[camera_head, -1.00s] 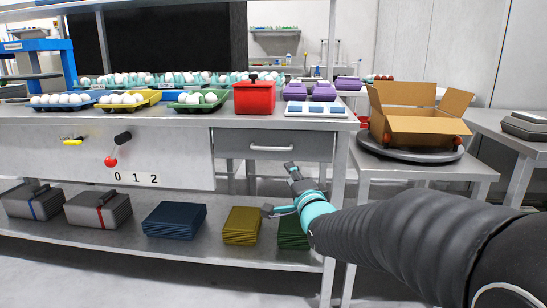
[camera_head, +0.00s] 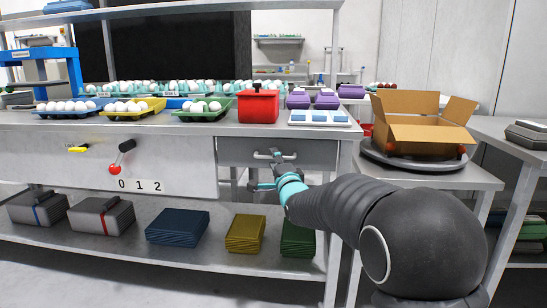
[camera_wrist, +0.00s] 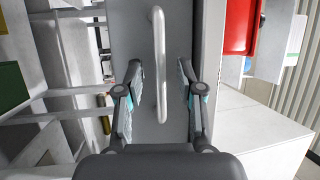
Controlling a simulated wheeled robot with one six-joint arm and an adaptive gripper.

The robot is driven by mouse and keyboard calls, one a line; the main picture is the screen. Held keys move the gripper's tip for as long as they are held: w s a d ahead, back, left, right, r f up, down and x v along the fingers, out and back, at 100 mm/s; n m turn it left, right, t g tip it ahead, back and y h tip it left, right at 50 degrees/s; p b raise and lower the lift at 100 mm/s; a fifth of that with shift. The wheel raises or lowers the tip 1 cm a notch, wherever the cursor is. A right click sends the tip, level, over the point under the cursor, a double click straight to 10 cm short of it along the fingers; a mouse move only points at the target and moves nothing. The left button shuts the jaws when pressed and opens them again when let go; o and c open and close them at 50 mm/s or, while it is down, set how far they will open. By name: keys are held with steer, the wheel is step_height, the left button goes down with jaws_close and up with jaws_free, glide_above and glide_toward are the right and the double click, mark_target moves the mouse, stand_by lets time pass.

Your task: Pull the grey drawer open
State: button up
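The grey drawer (camera_head: 312,154) sits under the right part of the worktop and looks shut in the head view. Its light bar handle (camera_wrist: 158,62) runs upright in the wrist view, against the drawer front (camera_wrist: 178,25). My gripper (camera_wrist: 160,72) is open, with one finger on each side of the handle's lower part. I see gaps between the handle and both fingers. In the head view my gripper (camera_head: 264,170) is at the drawer front, and its fingers partly cover the handle.
A red pot (camera_head: 258,107) and a white tray (camera_head: 320,124) stand on the worktop (camera_head: 225,130) above the drawer. The lower shelf (camera_head: 130,235) holds stacks of trays. A cardboard box (camera_head: 420,133) stands on a side table to the right.

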steer(key=shift+x, duration=0.9)
jaws_close()
